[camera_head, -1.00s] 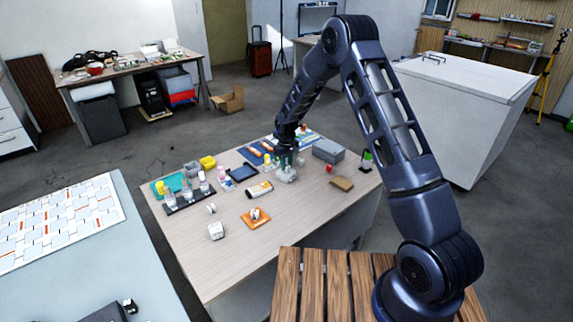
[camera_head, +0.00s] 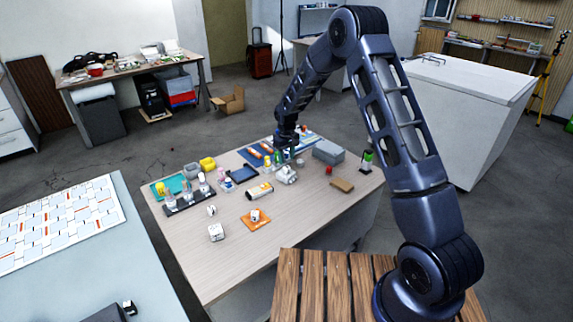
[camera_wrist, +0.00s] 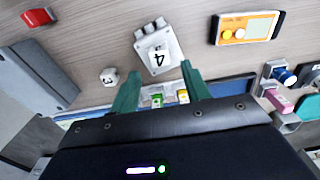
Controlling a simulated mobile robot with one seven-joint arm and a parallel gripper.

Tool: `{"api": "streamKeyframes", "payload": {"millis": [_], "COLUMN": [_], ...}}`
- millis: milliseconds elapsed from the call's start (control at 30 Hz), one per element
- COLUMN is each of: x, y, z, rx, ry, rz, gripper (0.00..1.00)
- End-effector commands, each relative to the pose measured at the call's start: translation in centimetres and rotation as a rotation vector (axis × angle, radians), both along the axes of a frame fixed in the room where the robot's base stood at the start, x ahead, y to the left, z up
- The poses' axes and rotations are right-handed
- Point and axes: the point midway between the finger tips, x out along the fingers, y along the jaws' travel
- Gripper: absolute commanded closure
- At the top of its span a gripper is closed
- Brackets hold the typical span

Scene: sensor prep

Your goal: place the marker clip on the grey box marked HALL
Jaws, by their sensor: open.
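My gripper (camera_head: 291,156) is over the far part of the wooden table in the head view. In the wrist view its two green fingers (camera_wrist: 160,80) are apart with nothing gripped. A white block marked 4 (camera_wrist: 161,58), on a grey part with round studs, lies just beyond the fingertips. A small white piece marked 3 (camera_wrist: 109,76) lies left of them. I cannot tell for sure which piece is the marker clip. A grey box (camera_head: 328,151) stands right of my gripper, and a grey box (camera_wrist: 40,80) shows at the wrist view's left. I can read no HALL marking.
Small green (camera_wrist: 157,100) and yellow (camera_wrist: 183,96) pieces show between the fingers. An orange-and-white meter (camera_wrist: 248,28) and a red piece (camera_wrist: 38,17) lie farther off. A white block (camera_head: 216,231) and an orange pad (camera_head: 255,220) are nearer on the table, with bare wood around them.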

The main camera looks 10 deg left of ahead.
Motion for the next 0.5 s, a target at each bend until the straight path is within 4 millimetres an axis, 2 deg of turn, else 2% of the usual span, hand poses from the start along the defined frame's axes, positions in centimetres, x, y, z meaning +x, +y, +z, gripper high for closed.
{"api": "streamKeyframes", "payload": {"millis": [33,200,300,500], "x": [0.0,0.1,0.1,0.0], "y": [0.0,0.0,0.0,-0.1], "z": [1.2,4.3,5.6,7.1], "rx": [0.001,0.001,0.001,0.000], "ry": [-0.003,-0.003,-0.002,0.000], "rz": [0.000,0.000,-0.001,-0.001], "gripper": [0.53,0.53,0.53,0.53]}}
